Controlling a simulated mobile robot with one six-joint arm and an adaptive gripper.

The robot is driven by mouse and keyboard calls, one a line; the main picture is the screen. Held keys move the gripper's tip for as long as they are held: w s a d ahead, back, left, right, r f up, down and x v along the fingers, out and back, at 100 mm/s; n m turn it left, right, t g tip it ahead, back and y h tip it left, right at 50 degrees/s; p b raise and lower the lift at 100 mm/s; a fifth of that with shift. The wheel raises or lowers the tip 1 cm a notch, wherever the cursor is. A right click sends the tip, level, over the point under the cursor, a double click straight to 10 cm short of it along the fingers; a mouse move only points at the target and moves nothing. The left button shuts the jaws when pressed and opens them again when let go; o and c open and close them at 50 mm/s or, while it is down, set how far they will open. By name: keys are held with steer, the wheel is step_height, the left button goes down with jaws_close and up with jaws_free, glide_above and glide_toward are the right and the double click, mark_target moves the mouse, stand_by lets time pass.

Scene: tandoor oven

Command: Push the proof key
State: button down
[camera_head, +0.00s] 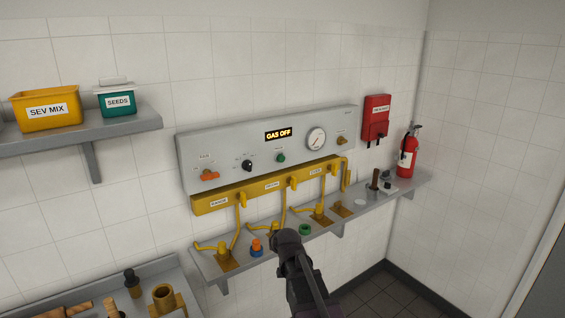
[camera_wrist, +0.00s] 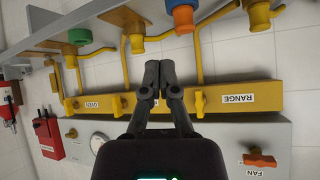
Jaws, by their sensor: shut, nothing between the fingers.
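The grey control panel (camera_head: 225,150) is on the back wall with a display reading "GAS OFF". It carries an orange fan control (camera_head: 210,176), a black knob (camera_head: 247,166), a green control (camera_head: 281,157), and a brass-coloured control (camera_head: 342,140) at the right. Their small labels are mostly too blurred to read, so I cannot tell which is the proof key. My gripper (camera_head: 287,241) is in front of the shelf below the panel, its fingertips not clear there. In the wrist view my gripper (camera_wrist: 153,78) is shut and empty, before the yellow manifold, with RANGE and OVEN labels showing upside down.
The yellow manifold (camera_head: 262,186) has several valves and pipes. The shelf (camera_head: 246,268) bears an orange-and-blue knob (camera_head: 257,248) and a green ring (camera_head: 305,230). A gauge (camera_head: 316,139), red box (camera_head: 376,118) and fire extinguisher (camera_head: 408,155) are to the right. The air before the panel looks clear.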

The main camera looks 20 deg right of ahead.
mark_target(281, 158)
steer(key=w+d+r+m+t+h+b, duration=0.1)
steer(key=w+d+r+t, duration=0.25)
steer(key=w, duration=0.25)
steer(key=w+d+r+m+t+h, duration=0.1)
steer(key=w+d+r+t, duration=0.15)
steer(key=w+r, duration=0.25)
steer(key=w+d+r+m+t+h+b, duration=0.1)
steer(key=w+d+r+m+t+h, duration=0.2)
steer(key=d+r+t+h, duration=0.3)
steer(key=shift+w+d+r+m+t+h, duration=0.45)
steer(key=shift+d+r, duration=0.8)
steer(key=shift+r, duration=0.8)
steer(key=shift+w+y, duration=0.35)
steer(key=shift+y, duration=0.1)
steer(key=w+a, duration=0.2)
steer(key=w, duration=0.6)
steer(key=shift+a, duration=0.4)
